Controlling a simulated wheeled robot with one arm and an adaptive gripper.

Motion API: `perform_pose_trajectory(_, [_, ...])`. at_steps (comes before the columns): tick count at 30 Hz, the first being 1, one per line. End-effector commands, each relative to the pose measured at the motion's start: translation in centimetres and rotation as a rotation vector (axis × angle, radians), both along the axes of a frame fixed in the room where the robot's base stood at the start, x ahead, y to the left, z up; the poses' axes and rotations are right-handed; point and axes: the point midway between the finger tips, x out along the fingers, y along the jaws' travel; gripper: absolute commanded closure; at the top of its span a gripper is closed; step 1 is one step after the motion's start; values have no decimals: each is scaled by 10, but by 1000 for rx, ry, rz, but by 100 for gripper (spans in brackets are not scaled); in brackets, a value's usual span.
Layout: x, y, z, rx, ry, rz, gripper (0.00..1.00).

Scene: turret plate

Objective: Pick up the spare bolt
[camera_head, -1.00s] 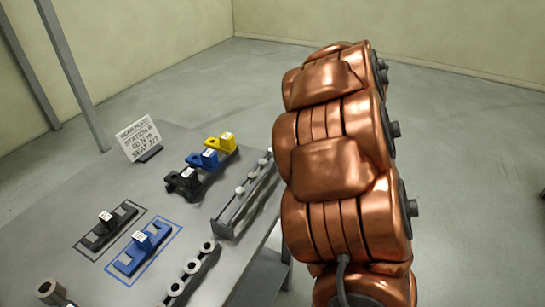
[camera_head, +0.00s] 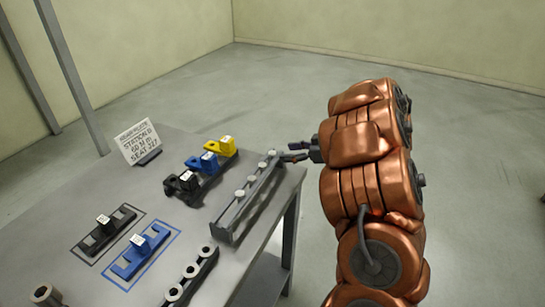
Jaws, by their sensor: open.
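A grey rail (camera_head: 222,234) near the table's right edge holds several pale, round-headed bolts in a row. The bolt at its far end (camera_head: 271,153) is the closest to my gripper. I cannot tell from a label which bolt is the spare one. My gripper (camera_head: 286,152) points left, its dark fingers apart and empty, just right of the rail's far end. It looks close to the far bolt, but the gap in depth is unclear. My copper arm fills the right of the view.
Yellow (camera_head: 222,147), blue (camera_head: 208,163) and black (camera_head: 182,184) blocks stand left of the rail. A second black block (camera_head: 104,226) and blue block (camera_head: 140,252) sit inside outlines. A sign (camera_head: 138,143) stands behind. A rail with rings (camera_head: 190,272) is in front. Floor right of the table is clear.

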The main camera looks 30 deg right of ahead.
Motion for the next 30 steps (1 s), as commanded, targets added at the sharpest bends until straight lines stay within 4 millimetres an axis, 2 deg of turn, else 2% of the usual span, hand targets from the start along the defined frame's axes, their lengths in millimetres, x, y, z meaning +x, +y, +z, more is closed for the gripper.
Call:
perform_pose_trajectory(12, [37,20,-15,1,-1,1,46])
perform_pose_trajectory(23, [43,23,-19,-3,0,-1,46])
perform_pose_trajectory(30, [43,22,-19,-2,0,-1,70])
